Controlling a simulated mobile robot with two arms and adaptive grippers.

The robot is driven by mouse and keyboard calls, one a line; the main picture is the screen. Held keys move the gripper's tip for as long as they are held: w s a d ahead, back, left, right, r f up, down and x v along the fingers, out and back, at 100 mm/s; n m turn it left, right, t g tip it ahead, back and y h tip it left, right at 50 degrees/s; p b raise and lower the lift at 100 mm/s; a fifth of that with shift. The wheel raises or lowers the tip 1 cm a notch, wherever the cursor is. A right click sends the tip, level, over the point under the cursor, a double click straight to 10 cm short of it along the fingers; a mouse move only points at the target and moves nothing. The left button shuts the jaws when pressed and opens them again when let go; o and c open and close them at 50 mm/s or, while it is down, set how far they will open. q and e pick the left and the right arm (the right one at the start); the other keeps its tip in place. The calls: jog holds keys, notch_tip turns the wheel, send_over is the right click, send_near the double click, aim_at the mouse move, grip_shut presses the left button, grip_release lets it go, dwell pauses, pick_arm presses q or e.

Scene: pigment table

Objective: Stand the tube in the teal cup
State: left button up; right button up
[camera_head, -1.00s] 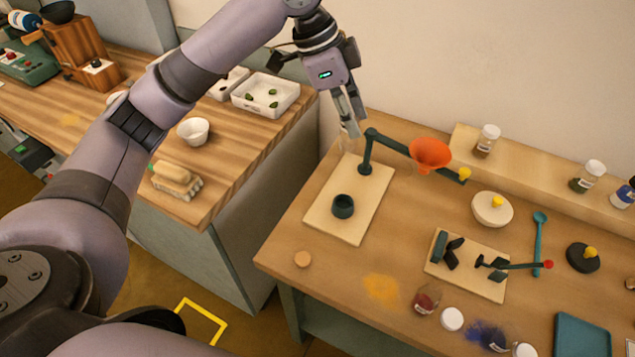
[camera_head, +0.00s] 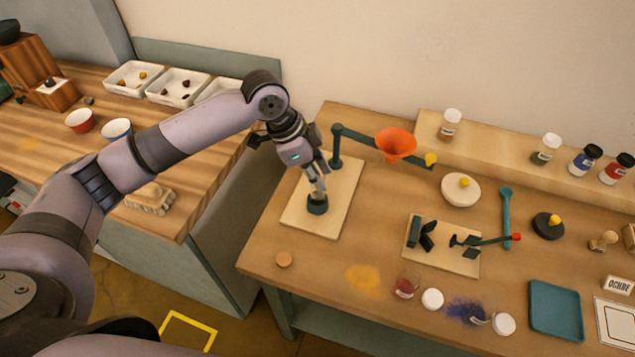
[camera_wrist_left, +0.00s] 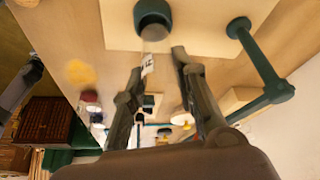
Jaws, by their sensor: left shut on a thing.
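The teal cup (camera_head: 317,208) stands on a pale board (camera_head: 345,200) on the table. My left gripper (camera_head: 318,188) points down right over the cup, its fingertips just above the rim. In the left wrist view the cup (camera_wrist_left: 152,14) is at the top, beyond the fingertips. My left gripper (camera_wrist_left: 160,62) is shut on the clear tube (camera_wrist_left: 148,64), which has a white label. The tube's far end overlaps the cup's near side in that view; I cannot tell whether it is inside. The tube is hardly visible in the head view. My right gripper is not in view.
A teal stand (camera_head: 337,148) with an arm holding an orange funnel (camera_head: 396,144) rises at the board's back, close to my gripper. A second board (camera_head: 470,262) with dark parts lies to the right.

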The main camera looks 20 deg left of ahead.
pick_arm(q)
notch_tip(320, 180, down, 4)
jog(key=shift+r, duration=0.1)
jog(key=o, duration=1)
jog(key=b+v, duration=0.1)
jog(key=v, duration=1.1)
